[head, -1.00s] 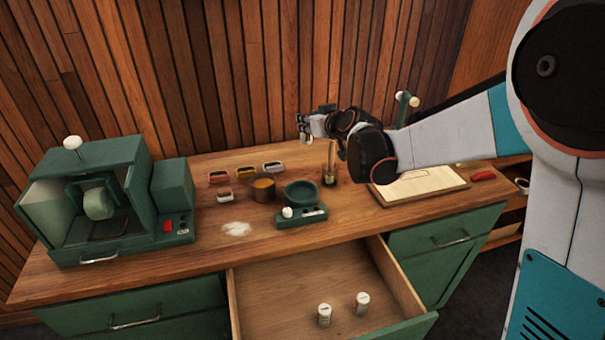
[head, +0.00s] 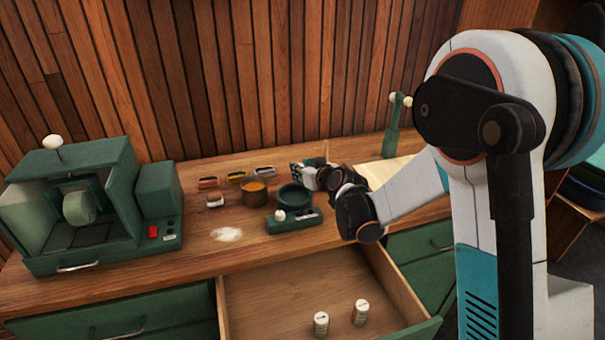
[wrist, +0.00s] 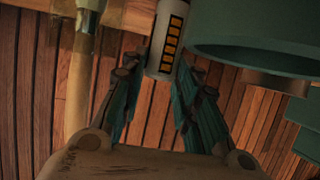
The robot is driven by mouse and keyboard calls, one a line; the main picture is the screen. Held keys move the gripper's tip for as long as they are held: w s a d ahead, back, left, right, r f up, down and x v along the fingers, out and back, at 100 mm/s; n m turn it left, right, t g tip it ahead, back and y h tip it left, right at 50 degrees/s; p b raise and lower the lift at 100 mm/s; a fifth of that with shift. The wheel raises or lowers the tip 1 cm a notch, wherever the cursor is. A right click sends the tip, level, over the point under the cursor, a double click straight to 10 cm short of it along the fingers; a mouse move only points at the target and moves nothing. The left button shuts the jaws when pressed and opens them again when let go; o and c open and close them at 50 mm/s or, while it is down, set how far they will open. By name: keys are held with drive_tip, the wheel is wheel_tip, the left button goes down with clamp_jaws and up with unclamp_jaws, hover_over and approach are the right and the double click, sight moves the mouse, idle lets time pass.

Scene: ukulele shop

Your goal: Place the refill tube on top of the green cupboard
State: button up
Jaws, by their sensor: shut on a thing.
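My gripper (head: 297,170) is low over the worktop, just right of a small green dish. In the wrist view, its dark fingers (wrist: 163,78) are closed about the near end of a white tube (wrist: 166,38) with a black and orange label, which I take as the refill tube. The tube's upper end runs out of the picture. In the head view the held tube is too small to make out. Green cabinet fronts (head: 425,243) show under the wooden worktop; I cannot tell which part is the green cupboard.
A green machine (head: 160,200) stands at the left. The green dish (head: 296,194) and brown pot (head: 254,193) are close to my gripper. The drawer (head: 290,300) is open, holding two white bottles (head: 340,318). Bare worktop (head: 245,262) lies along the front.

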drive_tip(key=o, duration=0.8)
drive_tip(key=shift+f, duration=0.2)
drive_tip(key=shift+c, duration=0.2)
drive_tip(key=shift+r, duration=0.25)
drive_tip(key=s+d+r+m+g+h+p, duration=0.1)
drive_tip(key=s+d+r, duration=0.25)
drive_tip(key=s, duration=0.45)
drive_tip(key=s+d+r+g+h+p, duration=0.1)
drive_tip(key=s+d+r, duration=0.25)
drive_tip(key=s, duration=0.45)
drive_tip(key=s+d+r+m+g+p, duration=0.1)
drive_tip(key=s+d+r, duration=0.25)
drive_tip(key=s, duration=0.45)
drive_tip(key=s+d+m+g+h, duration=0.1)
drive_tip(key=s+d+h, duration=0.1)
drive_tip(key=s, duration=0.6)
drive_tip(key=s+d+m+g+h, duration=0.1)
drive_tip(key=s+d+m, duration=0.1)
drive_tip(key=s+d, duration=0.3)
drive_tip(key=s, duration=0.4)
drive_tip(key=shift+s+d+h, duration=0.2)
drive_tip(key=shift+d+h, duration=0.1)
drive_tip(key=shift+h, duration=0.1)
